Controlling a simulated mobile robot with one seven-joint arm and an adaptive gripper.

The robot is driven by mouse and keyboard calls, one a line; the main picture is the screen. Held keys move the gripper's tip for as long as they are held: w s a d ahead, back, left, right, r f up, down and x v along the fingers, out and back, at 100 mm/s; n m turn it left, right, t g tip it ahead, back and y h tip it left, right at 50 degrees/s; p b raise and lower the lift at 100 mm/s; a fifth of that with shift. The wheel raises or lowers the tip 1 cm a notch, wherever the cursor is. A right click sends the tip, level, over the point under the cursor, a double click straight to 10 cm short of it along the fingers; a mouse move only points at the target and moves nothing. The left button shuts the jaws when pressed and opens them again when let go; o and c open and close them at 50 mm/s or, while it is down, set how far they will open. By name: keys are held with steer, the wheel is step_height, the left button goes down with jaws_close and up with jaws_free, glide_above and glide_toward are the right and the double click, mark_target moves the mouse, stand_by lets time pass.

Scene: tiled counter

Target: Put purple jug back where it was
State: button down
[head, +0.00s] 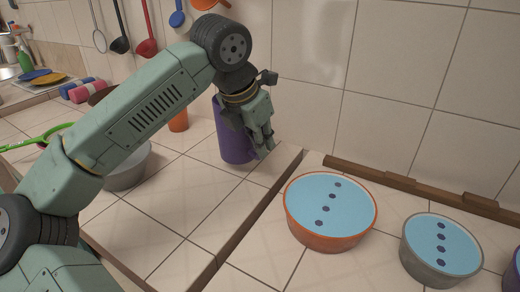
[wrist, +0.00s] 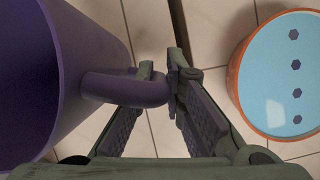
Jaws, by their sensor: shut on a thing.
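The purple jug (head: 232,142) is upright at the back of the left tiled counter section, near the raised wooden strip. My gripper (head: 262,143) is at its right side, partly covering it. In the wrist view the jug (wrist: 55,70) fills the left side, and its handle (wrist: 125,90) reaches between the fingers of my gripper (wrist: 165,80), which is shut on it. The jug's base is at or close to the tiles; I cannot tell whether it touches them.
An orange-rimmed bowl (head: 314,238) with a blue top and a grey bowl (head: 420,262) stand right of the wooden divider (head: 250,212). An orange cup (head: 178,121) is behind my arm, and a grey bowl (head: 130,175) is partly hidden by it. Front left tiles are clear.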

step_height(320, 180, down, 2)
steer(key=shift+f+p, duration=0.1)
steer(key=shift+p, duration=0.3)
steer(key=shift+f, duration=0.35)
steer(key=shift+f, duration=0.1)
steer(key=shift+f+b, duration=0.15)
steer(key=shift+b, duration=0.15)
steer(key=c, duration=1.7)
jaws_free()
steer(key=shift+o, duration=0.2)
steer(key=shift+r, duration=0.2)
steer(key=shift+r+p, duration=0.25)
steer(key=shift+p, duration=0.25)
steer(key=b+v, duration=0.2)
steer(key=v, duration=0.9)
steer(key=shift+s+a+r, duration=0.2)
steer(key=shift+r, duration=0.1)
